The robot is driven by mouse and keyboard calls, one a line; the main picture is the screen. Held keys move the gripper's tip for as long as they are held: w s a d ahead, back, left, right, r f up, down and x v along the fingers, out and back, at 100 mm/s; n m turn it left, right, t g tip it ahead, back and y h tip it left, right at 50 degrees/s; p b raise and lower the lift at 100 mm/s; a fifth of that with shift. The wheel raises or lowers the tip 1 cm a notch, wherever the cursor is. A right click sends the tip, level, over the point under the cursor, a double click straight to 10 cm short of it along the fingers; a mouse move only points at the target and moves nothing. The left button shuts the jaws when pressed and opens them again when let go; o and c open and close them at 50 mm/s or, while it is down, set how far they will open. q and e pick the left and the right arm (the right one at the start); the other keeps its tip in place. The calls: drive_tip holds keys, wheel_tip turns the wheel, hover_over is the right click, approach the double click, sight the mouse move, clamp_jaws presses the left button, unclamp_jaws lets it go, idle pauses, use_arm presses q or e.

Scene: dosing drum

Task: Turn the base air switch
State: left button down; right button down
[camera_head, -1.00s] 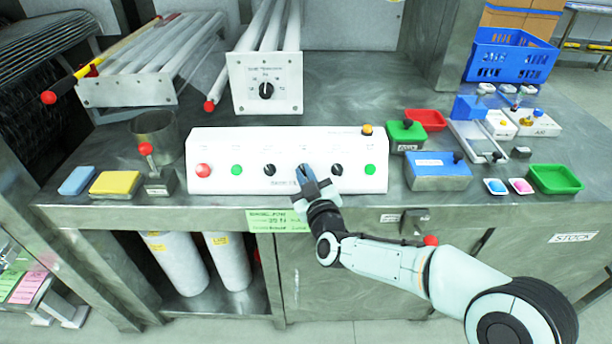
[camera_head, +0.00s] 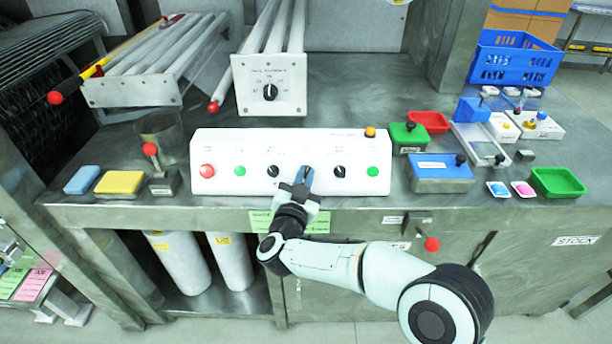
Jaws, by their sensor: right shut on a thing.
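A white control panel (camera_head: 222,145) stands on the steel bench, with a red button, green buttons and several black rotary switches on its front. My right gripper (camera_head: 304,176) is at the panel front and shut on a black rotary switch (camera_head: 307,171), between the other two black switches. The other black switches (camera_head: 273,171) and (camera_head: 339,171) stand free on either side. The labels above the switches are too small to read. My left gripper is not in view.
A separate white box with a black dial (camera_head: 270,91) stands behind the panel. Sponges (camera_head: 120,182) lie left. A blue box (camera_head: 441,172) and coloured trays (camera_head: 557,181) stand right. A red knob (camera_head: 432,244) sticks out below the bench edge.

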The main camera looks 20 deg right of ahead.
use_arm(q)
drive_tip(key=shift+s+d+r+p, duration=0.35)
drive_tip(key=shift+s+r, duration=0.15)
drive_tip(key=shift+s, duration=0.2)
use_arm(e)
drive_tip(key=shift+a+m+g+h, duration=0.1)
drive_tip(key=shift+m+g+h, duration=0.4)
drive_tip(key=shift+m, duration=0.9)
drive_tip(key=c, duration=1.2)
unclamp_jaws()
